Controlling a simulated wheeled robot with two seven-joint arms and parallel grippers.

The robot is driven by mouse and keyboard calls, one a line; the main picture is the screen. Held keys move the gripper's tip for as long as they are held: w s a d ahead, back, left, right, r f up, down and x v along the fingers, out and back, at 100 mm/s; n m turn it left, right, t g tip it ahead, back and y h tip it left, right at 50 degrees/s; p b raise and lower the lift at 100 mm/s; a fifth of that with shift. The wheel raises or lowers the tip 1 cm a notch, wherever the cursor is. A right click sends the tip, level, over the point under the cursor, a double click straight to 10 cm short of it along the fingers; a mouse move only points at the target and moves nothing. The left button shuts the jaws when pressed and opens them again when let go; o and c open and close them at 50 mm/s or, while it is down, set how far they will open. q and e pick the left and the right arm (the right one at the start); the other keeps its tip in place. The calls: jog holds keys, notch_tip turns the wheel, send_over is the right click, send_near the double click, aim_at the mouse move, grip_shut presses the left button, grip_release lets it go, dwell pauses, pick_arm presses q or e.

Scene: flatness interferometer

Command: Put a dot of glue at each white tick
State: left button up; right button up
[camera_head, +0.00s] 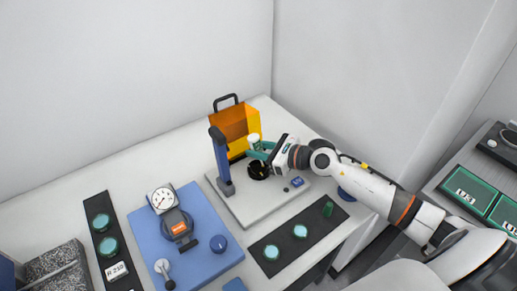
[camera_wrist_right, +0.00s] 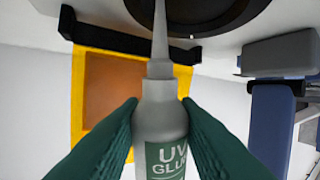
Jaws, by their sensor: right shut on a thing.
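My right gripper (camera_head: 262,151) is shut on a white glue bottle (camera_head: 254,142) above the interferometer's pale base plate (camera_head: 232,203). In the right wrist view, the green fingers grip both sides of the bottle (camera_wrist_right: 160,115), labelled "UV GLUE". Its tapered nozzle (camera_wrist_right: 160,35) points toward a round black part (camera_wrist_right: 215,18); the tip runs to the picture's top edge, so I cannot tell whether it touches. A small white tick (camera_wrist_right: 192,36) shows at the rim of the black part. In the head view the black part (camera_head: 258,171) sits under the gripper. My left gripper is not in view.
A blue column (camera_head: 221,165) and an orange shield (camera_head: 230,123) stand close to the gripper. A blue base (camera_head: 205,262) with a dial gauge (camera_head: 162,199) is at left. Black strips with green discs (camera_head: 271,252) lie in front and far left.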

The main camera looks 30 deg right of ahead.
aim_at(256, 136)
jog(key=shift+r, duration=0.1)
dwell(0.5)
jog(key=shift+r+p, duration=1.75)
jog(key=shift+p, duration=0.05)
jog(key=shift+w+a+r+p, duration=0.15)
jog(key=shift+r+p, duration=0.15)
jog(key=shift+p, duration=0.15)
jog(key=m+p, duration=0.1)
jog(key=r+m+t+p, duration=0.1)
jog(key=p, duration=0.1)
jog(key=r+m+t+h+p, duration=0.1)
jog(key=m, duration=0.1)
jog(key=shift+w+a+p, duration=0.25)
jog(key=shift+w+p, duration=0.05)
jog(key=shift+w, duration=0.05)
jog(key=shift+s+d+f+m+t+h+p, duration=0.1)
jog(key=shift+s+f+m+t+h+p, duration=0.05)
jog(key=shift+m+t+h+p, duration=0.55)
jog(key=shift+f+m, duration=0.3)
notch_tip(256, 136, down, 4)
jog(key=b, duration=0.4)
jog(key=shift+f+b, duration=0.25)
jog(key=shift+b, duration=0.05)
